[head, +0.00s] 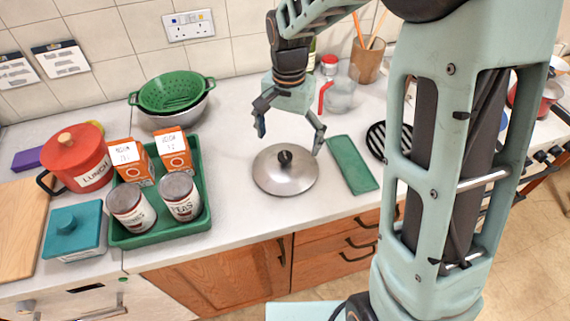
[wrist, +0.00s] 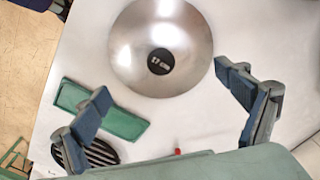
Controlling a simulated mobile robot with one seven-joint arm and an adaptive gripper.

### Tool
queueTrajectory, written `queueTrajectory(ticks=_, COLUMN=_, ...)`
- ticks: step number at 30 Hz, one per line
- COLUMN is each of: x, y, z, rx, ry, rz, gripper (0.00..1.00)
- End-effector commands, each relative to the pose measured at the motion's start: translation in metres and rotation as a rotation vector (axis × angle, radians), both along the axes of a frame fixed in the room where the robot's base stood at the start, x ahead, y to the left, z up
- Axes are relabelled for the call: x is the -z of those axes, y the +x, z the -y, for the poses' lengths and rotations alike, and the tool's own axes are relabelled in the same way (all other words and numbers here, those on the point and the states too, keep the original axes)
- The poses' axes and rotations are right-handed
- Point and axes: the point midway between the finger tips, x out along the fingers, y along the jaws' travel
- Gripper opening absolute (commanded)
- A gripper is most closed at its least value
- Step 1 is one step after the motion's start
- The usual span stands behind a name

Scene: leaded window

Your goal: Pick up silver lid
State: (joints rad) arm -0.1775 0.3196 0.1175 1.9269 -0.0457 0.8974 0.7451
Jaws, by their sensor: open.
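The silver lid (head: 284,177) lies flat on the white counter, a round shiny disc with a black knob (head: 285,157) at its centre. My gripper (head: 289,138) is above the lid, its two fingers spread wide and empty, pointing down. In the wrist view the lid (wrist: 150,30) shows at the top middle with its knob (wrist: 161,61) facing the camera. The open fingers of my gripper (wrist: 166,97) stand to the left and right, lower in the picture than the knob. I see no contact between the fingers and the lid.
A green flat cloth or board (head: 352,165) lies just right of the lid, with a black slatted trivet (head: 377,141) beyond it. A green tray (head: 206,213) with cans and orange boxes stands left. A clear jug (head: 338,97) with red handle stands behind. The counter's front edge is close.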

Motion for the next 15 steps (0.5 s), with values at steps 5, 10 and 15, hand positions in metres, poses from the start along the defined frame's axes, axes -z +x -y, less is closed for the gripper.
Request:
queueTrajectory(ticks=5, x=0.014, y=-0.004, z=-0.003, rx=-0.001, ry=-0.001, rz=-0.004, gripper=0.92)
queueTrajectory(ticks=10, x=0.04, y=-0.008, z=-0.007, rx=-0.001, ry=-0.002, rz=-0.003, gripper=0.92)
queueTrajectory(ticks=15, x=0.055, y=-0.007, z=-0.007, rx=0.0, ry=-0.001, rz=-0.002, gripper=0.92)
